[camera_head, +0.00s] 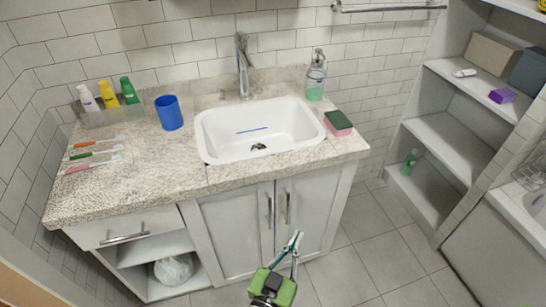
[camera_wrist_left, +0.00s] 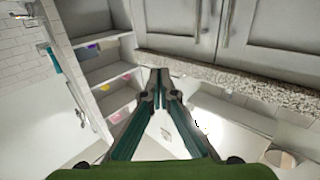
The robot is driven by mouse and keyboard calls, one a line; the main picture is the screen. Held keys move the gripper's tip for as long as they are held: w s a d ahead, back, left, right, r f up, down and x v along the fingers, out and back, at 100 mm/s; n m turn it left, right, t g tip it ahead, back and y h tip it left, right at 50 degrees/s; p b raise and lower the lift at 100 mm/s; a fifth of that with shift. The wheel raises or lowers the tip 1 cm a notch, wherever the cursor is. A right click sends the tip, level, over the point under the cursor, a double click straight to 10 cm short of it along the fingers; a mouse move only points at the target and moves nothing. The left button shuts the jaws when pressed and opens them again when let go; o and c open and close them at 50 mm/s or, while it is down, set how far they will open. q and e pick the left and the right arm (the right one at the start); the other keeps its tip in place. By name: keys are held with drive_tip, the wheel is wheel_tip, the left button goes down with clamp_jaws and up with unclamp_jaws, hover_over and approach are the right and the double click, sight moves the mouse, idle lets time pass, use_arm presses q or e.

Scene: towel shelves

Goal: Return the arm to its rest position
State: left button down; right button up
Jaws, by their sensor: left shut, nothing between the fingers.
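My left gripper (camera_head: 294,243) shows at the bottom middle of the head view, in front of the sink cabinet doors (camera_head: 292,215) and below the counter. It is a green body with teal fingers. In the left wrist view the fingertips (camera_wrist_left: 158,75) meet, and nothing is between them. The gripper appears apart from the cabinet. My right gripper is in neither view.
The speckled counter (camera_head: 100,195) holds a white sink (camera_head: 205,140), a blue cup (camera_head: 169,113), toothbrushes, bottles, a soap dispenser (camera_head: 316,75) and a sponge (camera_head: 338,122). White shelves (camera_head: 450,145) stand at right, beside a bathtub (camera_head: 510,215). Tiled floor (camera_head: 370,260) is clear.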

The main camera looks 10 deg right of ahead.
use_arm(q)
drive_tip(key=s+a+f+n+g+y, duration=0.1)
drive_tip(key=s+a+f+g+y, duration=0.15)
drive_tip(key=a+f, duration=0.45)
drive_tip(key=s+a+f+g+y, duration=0.1)
drive_tip(key=s+a+f, duration=0.25)
drive_tip(key=f, duration=0.85)
drive_tip(key=s+a+f+n+g+y, duration=0.1)
drive_tip(key=s+a+f+g+y, duration=0.2)
drive_tip(key=f, duration=0.6)
drive_tip(key=s+a+f+n+g+y, duration=0.1)
drive_tip(key=s+a+f+g, duration=0.1)
drive_tip(key=s+a+f, duration=0.3)
drive_tip(key=s+a+f+n+g+y+p, duration=0.1)
drive_tip(key=s+a+f+g, duration=0.1)
drive_tip(key=s+a+f, duration=0.4)
drive_tip(key=s+a+f+g+y, duration=0.2)
drive_tip(key=s+a+f, duration=0.3)
drive_tip(key=s+a, duration=0.7)
drive_tip(key=s+g, duration=0.1)
drive_tip(key=s, duration=0.3)
drive_tip(key=shift+s+a+f+n, duration=0.2)
drive_tip(key=shift+f+n, duration=0.1)
drive_tip(key=shift+n, duration=0.1)
